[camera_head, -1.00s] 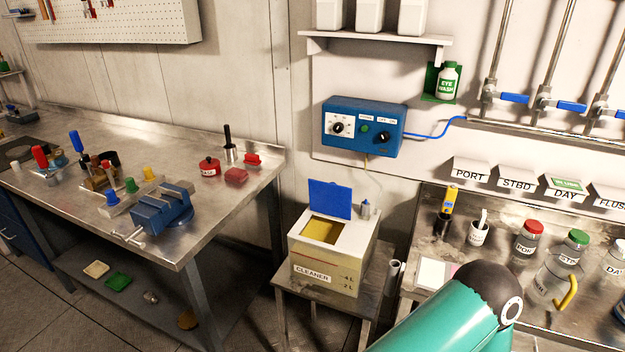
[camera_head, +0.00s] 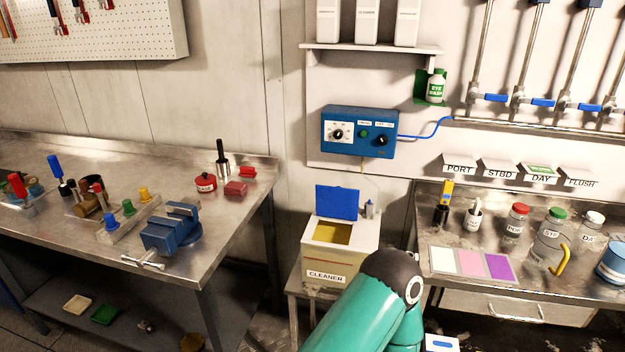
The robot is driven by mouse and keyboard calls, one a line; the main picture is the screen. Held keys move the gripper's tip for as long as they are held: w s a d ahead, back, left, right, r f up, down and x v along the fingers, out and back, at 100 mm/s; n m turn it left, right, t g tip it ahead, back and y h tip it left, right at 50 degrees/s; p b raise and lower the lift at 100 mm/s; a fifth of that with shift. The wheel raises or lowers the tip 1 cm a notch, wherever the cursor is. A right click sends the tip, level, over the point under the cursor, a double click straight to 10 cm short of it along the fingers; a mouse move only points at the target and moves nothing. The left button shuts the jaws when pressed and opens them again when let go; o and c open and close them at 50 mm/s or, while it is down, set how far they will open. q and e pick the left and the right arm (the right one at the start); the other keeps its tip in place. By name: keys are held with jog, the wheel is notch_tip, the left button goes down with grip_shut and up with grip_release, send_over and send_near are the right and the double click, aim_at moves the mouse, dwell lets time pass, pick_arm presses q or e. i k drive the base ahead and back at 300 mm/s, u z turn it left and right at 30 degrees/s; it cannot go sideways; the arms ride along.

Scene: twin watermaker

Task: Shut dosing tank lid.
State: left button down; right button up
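The dosing tank (camera_head: 355,242) is a cream box labelled CLEANER, standing on a small metal stand in the middle of the view. Its blue lid (camera_head: 337,203) stands upright at the back edge of the opening, so the tank is open. Yellowish liquid or interior (camera_head: 332,233) shows through the opening. A teal and black link of my arm rises from the bottom, in front of the tank's lower right corner. Neither gripper shows in the view.
A blue control box (camera_head: 360,132) hangs on the wall above the tank. A steel bench with a blue vise (camera_head: 172,228) is at left. The right bench holds labelled bottles (camera_head: 516,222) and a colour card (camera_head: 472,263). A shelf (camera_head: 370,49) is above.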

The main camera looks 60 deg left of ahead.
aim_at(337, 202)
jog(key=u, duration=0.85)
jog(key=i, duration=0.5)
jog(key=u, duration=0.2)
